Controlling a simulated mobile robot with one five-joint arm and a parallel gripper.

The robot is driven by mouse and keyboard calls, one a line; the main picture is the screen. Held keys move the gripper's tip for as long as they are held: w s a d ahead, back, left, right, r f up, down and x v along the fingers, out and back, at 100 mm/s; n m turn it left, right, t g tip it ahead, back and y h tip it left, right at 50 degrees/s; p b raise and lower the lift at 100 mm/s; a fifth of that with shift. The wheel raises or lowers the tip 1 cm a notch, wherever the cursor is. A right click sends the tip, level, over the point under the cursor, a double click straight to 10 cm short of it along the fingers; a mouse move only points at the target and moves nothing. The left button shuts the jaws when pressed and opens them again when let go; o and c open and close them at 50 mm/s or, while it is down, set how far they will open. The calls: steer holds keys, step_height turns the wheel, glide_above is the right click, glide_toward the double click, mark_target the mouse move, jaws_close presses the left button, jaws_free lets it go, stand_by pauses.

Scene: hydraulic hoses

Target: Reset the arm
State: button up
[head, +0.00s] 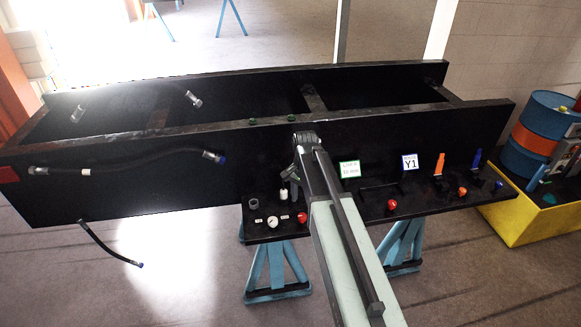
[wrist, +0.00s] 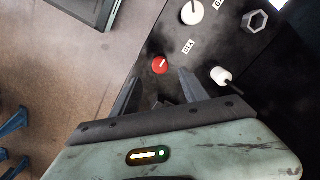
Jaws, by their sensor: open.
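My gripper shows in the wrist view (wrist: 159,77), its two dark fingers apart with nothing held between them. It hangs over the shelf with the knobs; a red knob (wrist: 160,65) lies just beyond the fingertips, and a white knob (wrist: 191,13) and a white cylindrical fitting (wrist: 221,76) are farther off. In the head view my arm reaches up to the black frame (head: 420,130) and its wrist bends down at the frame's front face. My gripper is small and dark there, partly hidden by the arm.
The shelf (head: 430,203) carries red knobs, an orange fitting (head: 440,164) and a blue fitting (head: 477,158). Blue stands (head: 275,270) support it. A blue-orange barrel (head: 530,130) stands right.

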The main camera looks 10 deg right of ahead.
steer(key=s+a+f+n+b, duration=0.1)
steer(key=s+f+n+b, duration=0.8)
steer(key=s+f+b, duration=0.4)
steer(key=shift+s+a+f+b, duration=0.35)
steer(key=shift+a+f+b, duration=0.05)
steer(key=shift+f+b, duration=0.4)
stand_by(0.6)
